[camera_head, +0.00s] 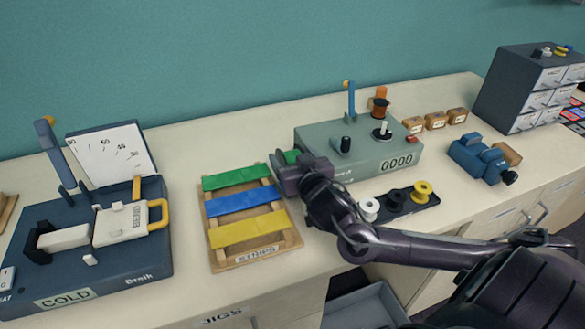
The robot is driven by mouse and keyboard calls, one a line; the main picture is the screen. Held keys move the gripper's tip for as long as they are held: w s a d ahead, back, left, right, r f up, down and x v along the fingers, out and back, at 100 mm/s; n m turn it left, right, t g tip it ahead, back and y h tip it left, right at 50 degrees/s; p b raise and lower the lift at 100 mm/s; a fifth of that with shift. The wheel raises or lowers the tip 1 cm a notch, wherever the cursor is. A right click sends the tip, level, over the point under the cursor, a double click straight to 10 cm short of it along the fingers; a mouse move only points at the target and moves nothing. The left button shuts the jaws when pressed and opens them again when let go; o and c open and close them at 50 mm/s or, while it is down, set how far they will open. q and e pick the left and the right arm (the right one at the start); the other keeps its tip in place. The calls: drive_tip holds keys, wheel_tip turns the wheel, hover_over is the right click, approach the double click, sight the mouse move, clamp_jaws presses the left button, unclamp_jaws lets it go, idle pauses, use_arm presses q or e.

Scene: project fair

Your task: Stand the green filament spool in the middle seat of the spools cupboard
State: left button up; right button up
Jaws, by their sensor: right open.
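My right gripper (283,168) is open over the back of the counter, between the striped board and the grey-green machine. A small green piece (291,156) shows just behind and beside its fingers. It may be the green filament spool, but most of it is hidden, and I cannot tell whether it lies between the fingers. A dark rack (397,208) holds a white spool (369,208), a black spool (396,196) and a yellow spool (422,190). I cannot make out a cupboard marked for spools. My left gripper is out of view.
The board (220,262) with green, blue and yellow strips lies left of my right arm. The grey-green counter machine (350,171) stands right of the gripper. A blue bending machine (150,255) is at left, a blue vise (480,158) at right. An open drawer (362,306) shows below.

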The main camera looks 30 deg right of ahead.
drive_tip(key=shift+w+d, duration=0.15)
drive_tip(key=shift+w, duration=0.25)
drive_tip(key=c, duration=1.2)
drive_tip(key=shift+c, duration=1.1)
drive_tip(key=shift+r, duration=0.1)
